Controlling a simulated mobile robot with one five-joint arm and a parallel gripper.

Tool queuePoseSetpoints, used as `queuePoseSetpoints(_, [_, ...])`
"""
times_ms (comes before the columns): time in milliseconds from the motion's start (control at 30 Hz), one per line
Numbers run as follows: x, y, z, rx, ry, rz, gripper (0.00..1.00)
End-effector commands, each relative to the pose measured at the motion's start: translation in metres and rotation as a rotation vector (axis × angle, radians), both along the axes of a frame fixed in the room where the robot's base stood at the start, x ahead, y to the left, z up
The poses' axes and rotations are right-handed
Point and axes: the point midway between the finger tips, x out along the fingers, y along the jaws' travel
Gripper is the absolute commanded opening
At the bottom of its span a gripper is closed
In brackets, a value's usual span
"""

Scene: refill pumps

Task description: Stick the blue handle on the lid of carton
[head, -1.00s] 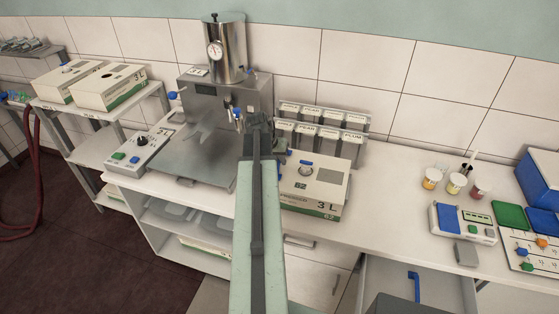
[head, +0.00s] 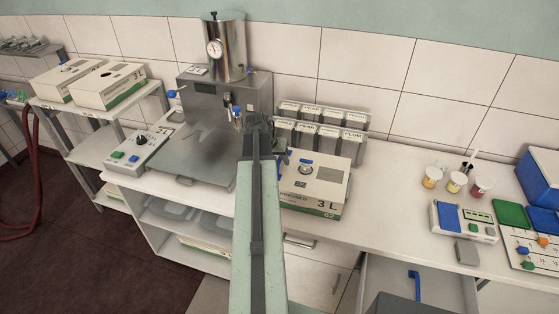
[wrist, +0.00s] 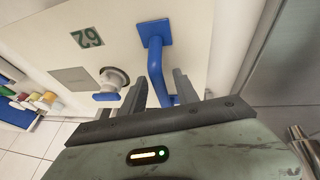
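The carton (head: 318,190), white with a green band marked 3 L, stands on the counter just right of my arm. Its top fills much of the wrist view (wrist: 70,25), with a printed 62 and a round spout (wrist: 115,77) with a blue part. The blue handle (wrist: 155,65) has its square pad against the carton's top, beside the spout; I cannot tell how firmly it sits. My gripper (wrist: 160,88) has its two fingers on either side of the handle's bar, with gaps visible, so it looks open. In the head view my arm hides the handle.
The steel machine (head: 225,95) stands close on the left of my arm. A rack of labelled containers (head: 322,130) is behind the carton. An open drawer (head: 405,270) at lower right holds another blue handle (head: 414,286). Counter right of the carton is clear up to the cups (head: 455,182).

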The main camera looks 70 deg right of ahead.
Motion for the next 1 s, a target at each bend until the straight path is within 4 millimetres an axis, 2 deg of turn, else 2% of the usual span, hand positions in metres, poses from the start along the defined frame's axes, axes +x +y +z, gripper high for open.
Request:
queuePoseSetpoints(333, [0.001,0.002,0.006,0.0,0.0,0.0,0.36])
queuePoseSetpoints(467, [0.003,0.008,0.023,0.0,0.0,0.0,0.36])
queuePoseSetpoints(700, [0.01,0.026,0.066,0.0,0.001,0.002,0.36])
queuePoseSetpoints(800, [0.012,0.03,0.073,0.0,0.0,0.001,0.36])
queuePoseSetpoints(1000, [0.012,0.031,0.074,0.0,0.0,0.0,0.36])
